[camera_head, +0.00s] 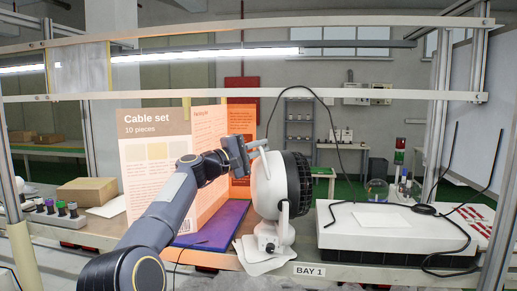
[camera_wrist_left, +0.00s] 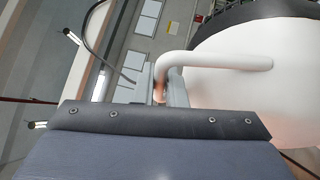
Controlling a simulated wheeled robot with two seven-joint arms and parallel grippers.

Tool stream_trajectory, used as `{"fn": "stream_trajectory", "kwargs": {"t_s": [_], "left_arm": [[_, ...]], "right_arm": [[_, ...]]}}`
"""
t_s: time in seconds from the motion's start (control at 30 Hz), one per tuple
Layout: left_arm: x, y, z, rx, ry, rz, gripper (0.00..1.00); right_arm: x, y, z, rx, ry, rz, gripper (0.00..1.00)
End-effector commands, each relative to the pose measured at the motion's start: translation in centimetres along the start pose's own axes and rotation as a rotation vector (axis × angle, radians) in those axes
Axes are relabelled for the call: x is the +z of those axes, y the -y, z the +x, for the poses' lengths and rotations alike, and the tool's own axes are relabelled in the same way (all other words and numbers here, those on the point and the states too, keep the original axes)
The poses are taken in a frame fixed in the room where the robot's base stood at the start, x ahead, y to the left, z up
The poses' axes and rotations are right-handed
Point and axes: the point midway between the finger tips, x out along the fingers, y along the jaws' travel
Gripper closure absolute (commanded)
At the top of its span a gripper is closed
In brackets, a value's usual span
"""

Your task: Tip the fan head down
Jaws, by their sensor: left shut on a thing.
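A white fan with a black rear rim (camera_head: 272,186) stands on the bench, its round head on a white forked stand and base (camera_head: 270,238). The head looks roughly upright, facing left. My left gripper (camera_head: 253,147) is at the upper left of the head. It is shut on the fan's white bent handle, which in the left wrist view (camera_wrist_left: 215,60) runs from between the fingers (camera_wrist_left: 165,88) to the white shell of the head (camera_wrist_left: 245,85). My right gripper is not in view.
An open cable set board (camera_head: 155,125) stands behind my left arm, beside a purple mat (camera_head: 228,215). A white case (camera_head: 350,232) with a black cable lies right of the fan. A cardboard box (camera_head: 87,190) is at left. A rail (camera_head: 250,98) crosses above the bench.

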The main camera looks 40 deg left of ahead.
Motion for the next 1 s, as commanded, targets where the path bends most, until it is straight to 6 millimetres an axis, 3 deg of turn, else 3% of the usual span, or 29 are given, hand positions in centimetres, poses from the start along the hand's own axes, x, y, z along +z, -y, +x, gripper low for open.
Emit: {"fn": "stream_trajectory", "kwargs": {"t_s": [0.43, 0.6, 1.0], "left_arm": [[1.5, -0.6, 2.7, 0.003, 0.004, -0.002, 1.00], [2.2, -0.7, 4.3, 0.000, 0.002, -0.004, 1.00], [3.5, 0.3, 6.7, -0.191, 0.002, 0.099, 1.00]], "right_arm": [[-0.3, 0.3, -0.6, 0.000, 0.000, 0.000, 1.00], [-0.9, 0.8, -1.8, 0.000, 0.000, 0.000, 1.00], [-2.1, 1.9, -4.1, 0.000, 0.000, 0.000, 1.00]]}}
